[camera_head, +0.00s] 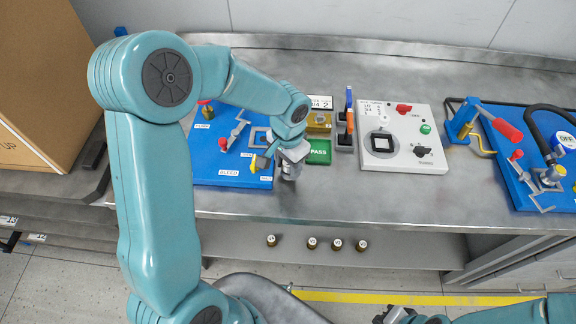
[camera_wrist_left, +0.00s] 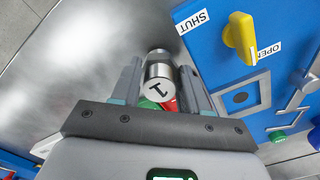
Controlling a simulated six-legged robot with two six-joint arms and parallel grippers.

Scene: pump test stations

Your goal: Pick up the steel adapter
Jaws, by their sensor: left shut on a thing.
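The steel adapter (camera_wrist_left: 158,72) is a short silver cylinder marked "1" and sits between the two fingers of my left gripper (camera_wrist_left: 160,85) in the left wrist view. In the head view my left gripper (camera_head: 291,158) points down near the bench's front edge, just right of the left blue panel. The adapter (camera_head: 290,173) shows only partly below the fingers there. I cannot tell whether it touches the bench. My right gripper (camera_head: 396,315) is cut off at the bottom edge, and its jaws are not clear.
The left blue panel (camera_head: 205,172) carries a yellow handle (camera_wrist_left: 240,38) close to my left gripper. A green PASS plate (camera_head: 318,152), a grey control box (camera_head: 398,165) and another blue panel (camera_head: 520,190) stand to the right. Several small brass pieces (camera_head: 312,243) are on the lower shelf.

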